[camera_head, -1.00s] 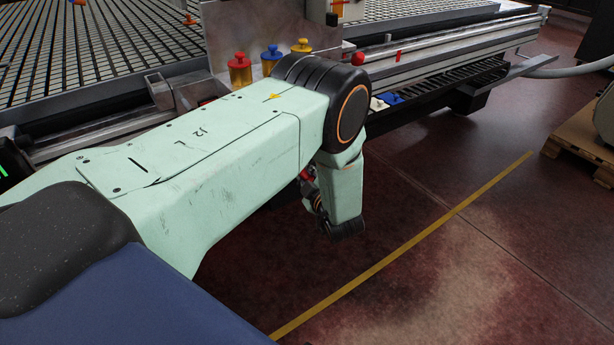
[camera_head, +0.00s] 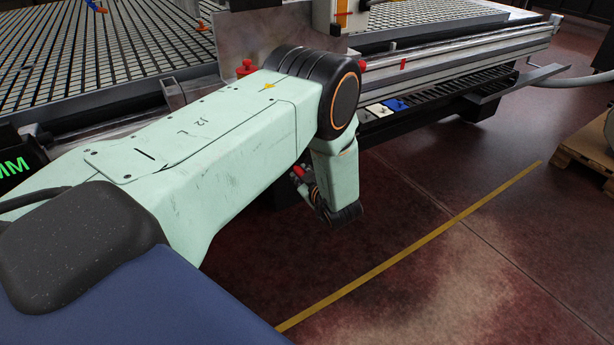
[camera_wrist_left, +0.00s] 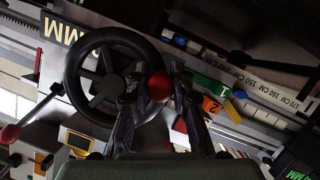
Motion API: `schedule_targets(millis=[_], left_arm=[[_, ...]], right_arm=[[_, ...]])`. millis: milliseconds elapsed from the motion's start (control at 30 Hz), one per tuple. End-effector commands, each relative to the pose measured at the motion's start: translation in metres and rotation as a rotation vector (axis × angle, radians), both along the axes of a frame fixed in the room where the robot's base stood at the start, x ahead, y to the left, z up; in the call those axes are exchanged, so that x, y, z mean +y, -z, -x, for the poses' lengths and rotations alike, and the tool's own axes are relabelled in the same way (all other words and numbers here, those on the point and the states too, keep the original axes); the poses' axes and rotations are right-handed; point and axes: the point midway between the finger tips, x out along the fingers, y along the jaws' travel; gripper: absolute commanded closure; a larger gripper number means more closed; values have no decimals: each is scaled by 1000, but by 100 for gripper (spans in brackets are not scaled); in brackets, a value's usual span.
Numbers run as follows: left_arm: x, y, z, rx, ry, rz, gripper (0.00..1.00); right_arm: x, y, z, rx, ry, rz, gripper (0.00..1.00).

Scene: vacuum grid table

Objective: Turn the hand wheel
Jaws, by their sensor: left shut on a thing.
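The black spoked hand wheel (camera_wrist_left: 108,86) fills the left middle of the left wrist view. A red ball knob (camera_wrist_left: 157,86) shows at its right rim. My left gripper (camera_wrist_left: 160,78) has its dark fingers on either side of this knob and is shut on it; the exact contact is partly hidden. In the head view my pale green left arm crosses the middle, bent down at the black joint. The wheel cannot be made out there. My right gripper is in neither view.
The grid table (camera_head: 120,75) with its metal side rail (camera_head: 450,60) lies behind the arm. The left wrist view also shows a red-tipped lever (camera_wrist_left: 10,133) and numbered tags, green (camera_wrist_left: 212,86) and orange (camera_wrist_left: 211,104). Floor right of the yellow line (camera_head: 440,227) is clear up to a pallet (camera_head: 582,150).

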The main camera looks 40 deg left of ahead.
Motion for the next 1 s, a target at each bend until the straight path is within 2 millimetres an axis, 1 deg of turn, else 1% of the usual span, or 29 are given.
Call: schedule_targets(millis=[33, 300, 600, 800, 1000], left_arm=[[4, 3, 12, 60, -18, -10, 100], [10, -11, 18, 297, -21, -112, 100], [11, -27, 22, 547, -22, -217, 100], [10, -35, 23, 675, -22, -270, 100], [9, -37, 23, 711, -22, -285, 100]], right_arm=[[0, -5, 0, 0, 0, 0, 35], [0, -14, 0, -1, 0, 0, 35], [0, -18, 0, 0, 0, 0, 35], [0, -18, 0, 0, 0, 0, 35], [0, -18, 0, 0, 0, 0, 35]])
